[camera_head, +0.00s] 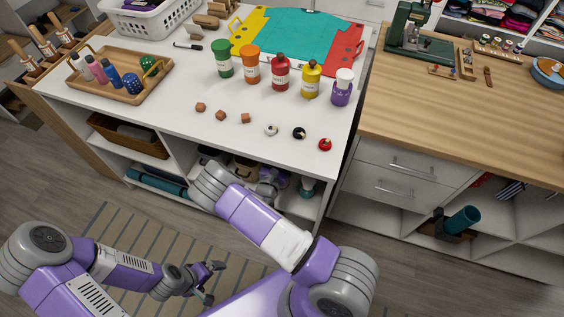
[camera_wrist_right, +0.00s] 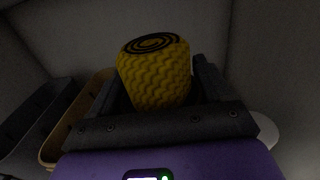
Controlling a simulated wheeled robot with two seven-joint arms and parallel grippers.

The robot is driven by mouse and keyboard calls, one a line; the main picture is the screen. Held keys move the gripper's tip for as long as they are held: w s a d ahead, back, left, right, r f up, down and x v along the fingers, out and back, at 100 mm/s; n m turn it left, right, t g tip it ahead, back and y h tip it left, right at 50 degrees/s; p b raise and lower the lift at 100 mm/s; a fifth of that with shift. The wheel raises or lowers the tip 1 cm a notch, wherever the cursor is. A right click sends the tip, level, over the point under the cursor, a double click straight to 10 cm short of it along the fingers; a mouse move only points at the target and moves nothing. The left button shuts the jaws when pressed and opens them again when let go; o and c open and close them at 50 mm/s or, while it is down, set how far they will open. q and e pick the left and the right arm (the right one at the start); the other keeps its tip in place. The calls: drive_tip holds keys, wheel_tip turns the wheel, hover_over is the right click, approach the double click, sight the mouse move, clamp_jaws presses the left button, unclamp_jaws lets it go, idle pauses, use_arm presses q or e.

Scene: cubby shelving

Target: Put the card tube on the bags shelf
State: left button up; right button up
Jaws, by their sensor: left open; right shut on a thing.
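My right gripper (camera_wrist_right: 155,85) is shut on a yellow roll (camera_wrist_right: 155,70) with a wavy woven-looking side and a black spiral on its end, seen in the right wrist view. I cannot tell whether this is the card tube. My right arm reaches into the shelving under the white table in the head view, and its gripper is hidden there. Bag-like things (camera_head: 240,170) show partly on that shelf behind my arm. My left gripper (camera_head: 212,281) is open and empty above the striped rug.
In the right wrist view, a tan-rimmed thing (camera_wrist_right: 75,118) and a dark one (camera_wrist_right: 32,125) lie left of the roll, within pale walls. A teal tube (camera_head: 462,221) leans in the right lower shelving. Bottles and small pieces stand on the white table (camera_head: 165,125).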

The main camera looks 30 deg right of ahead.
drive_tip(key=shift+f+b, duration=0.65)
drive_tip(key=shift+f, duration=1.1)
drive_tip(key=shift+f, duration=0.2)
drive_tip(key=o, duration=1.2)
drive_tip(key=shift+s+a, duration=0.1)
drive_tip(key=shift+o, duration=0.2)
drive_tip(key=shift+r, duration=0.1)
drive_tip(key=p+v, duration=0.2)
drive_tip(key=v, duration=1)
